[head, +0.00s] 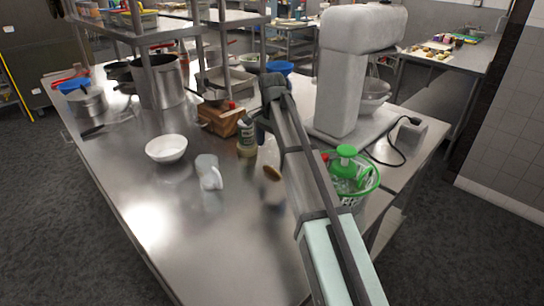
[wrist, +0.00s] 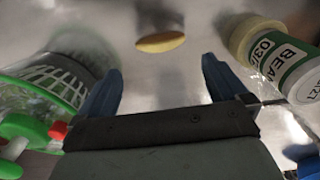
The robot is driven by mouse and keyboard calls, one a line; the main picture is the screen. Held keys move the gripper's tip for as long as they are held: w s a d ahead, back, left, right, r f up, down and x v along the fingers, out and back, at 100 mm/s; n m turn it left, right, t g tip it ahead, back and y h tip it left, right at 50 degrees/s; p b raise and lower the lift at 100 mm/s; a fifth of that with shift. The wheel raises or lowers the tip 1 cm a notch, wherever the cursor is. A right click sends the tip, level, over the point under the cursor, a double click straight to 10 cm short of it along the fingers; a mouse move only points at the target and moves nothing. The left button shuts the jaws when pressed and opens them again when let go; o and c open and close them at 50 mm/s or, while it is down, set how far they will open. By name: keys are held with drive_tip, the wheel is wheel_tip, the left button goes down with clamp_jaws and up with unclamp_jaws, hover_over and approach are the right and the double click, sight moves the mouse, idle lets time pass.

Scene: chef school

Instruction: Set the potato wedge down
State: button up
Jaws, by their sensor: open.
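The potato wedge (wrist: 160,42) is a small yellow-tan oval in the wrist view, against the shiny metal table. It lies beyond my fingertips, with a clear gap to both fingers. In the head view a tan oval (head: 272,172) that looks like the same wedge shows just left of my arm, with a dark blurred patch below it. My gripper (wrist: 161,80) has its two blue fingers spread wide with nothing between them. In the head view my arm hides most of the gripper.
A clear mug (head: 208,172) and white bowl (head: 166,149) stand to the left. A wooden box (head: 222,119) and a large white mixer (head: 343,75) stand behind. The table's front is clear.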

drive_tip(key=shift+r, duration=1.65)
